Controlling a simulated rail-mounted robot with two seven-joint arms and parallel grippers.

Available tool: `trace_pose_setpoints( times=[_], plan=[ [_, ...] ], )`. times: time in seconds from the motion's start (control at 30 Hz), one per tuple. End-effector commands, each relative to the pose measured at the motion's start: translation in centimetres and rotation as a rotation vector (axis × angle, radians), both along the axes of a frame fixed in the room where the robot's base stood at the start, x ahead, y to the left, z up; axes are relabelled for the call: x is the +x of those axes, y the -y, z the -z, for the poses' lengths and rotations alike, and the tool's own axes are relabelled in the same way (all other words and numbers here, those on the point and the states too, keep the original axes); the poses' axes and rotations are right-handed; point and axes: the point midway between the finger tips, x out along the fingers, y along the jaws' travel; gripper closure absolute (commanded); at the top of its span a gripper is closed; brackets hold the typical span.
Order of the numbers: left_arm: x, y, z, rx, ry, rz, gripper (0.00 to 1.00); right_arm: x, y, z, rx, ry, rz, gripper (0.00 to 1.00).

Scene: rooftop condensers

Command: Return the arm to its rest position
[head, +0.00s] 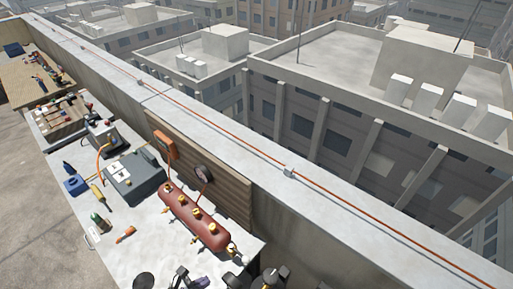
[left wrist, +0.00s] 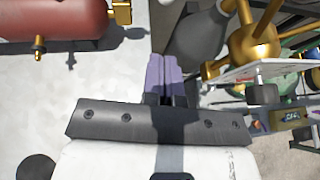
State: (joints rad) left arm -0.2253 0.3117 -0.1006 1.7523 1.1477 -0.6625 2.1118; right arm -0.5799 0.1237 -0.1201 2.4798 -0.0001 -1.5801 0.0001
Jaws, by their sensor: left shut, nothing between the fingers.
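My left gripper (head: 187,277) is at the bottom edge of the head view, over the near end of the pale workbench. In the left wrist view its two purple fingers (left wrist: 164,76) are together with nothing between them. The rust-red tank (head: 195,215) with brass fittings lies on the bench beyond the gripper, apart from it. Its end also shows at the upper left of the left wrist view (left wrist: 55,18). My right gripper is not in view.
A grey bottle-like part (left wrist: 198,40) and a brass fitting (left wrist: 243,42) are close right of the fingers. A grey case (head: 135,178) and several tools lie farther along the bench. The parapet (head: 290,173) with an orange line runs behind.

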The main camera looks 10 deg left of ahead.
Motion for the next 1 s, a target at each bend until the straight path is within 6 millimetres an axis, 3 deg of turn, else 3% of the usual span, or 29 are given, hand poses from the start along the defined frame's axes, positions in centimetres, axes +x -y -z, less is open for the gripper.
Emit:
trace_pose_setpoints(
  times=[0.2,0.37,0.5,0.67,0.8,1.0],
  plan=[
    [0.0,0.0,0.0,0.067,0.057,0.046,1.00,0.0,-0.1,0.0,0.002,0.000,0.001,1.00],
    [-0.8,0.5,0.6,0.277,0.200,0.246,1.00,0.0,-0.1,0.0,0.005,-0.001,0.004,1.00],
    [-2.3,0.7,1.8,0.572,0.366,0.556,1.00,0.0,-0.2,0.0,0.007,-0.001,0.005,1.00],
    [-3.9,0.6,1.6,0.931,0.597,0.976,1.00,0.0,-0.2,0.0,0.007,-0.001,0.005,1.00],
    [-4.8,-0.1,0.2,1.236,0.788,1.364,1.00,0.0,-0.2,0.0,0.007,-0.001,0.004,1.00],
    [-6.4,-1.4,-3.3,1.572,0.922,1.842,1.00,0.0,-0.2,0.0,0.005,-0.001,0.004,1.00]
  ],
)
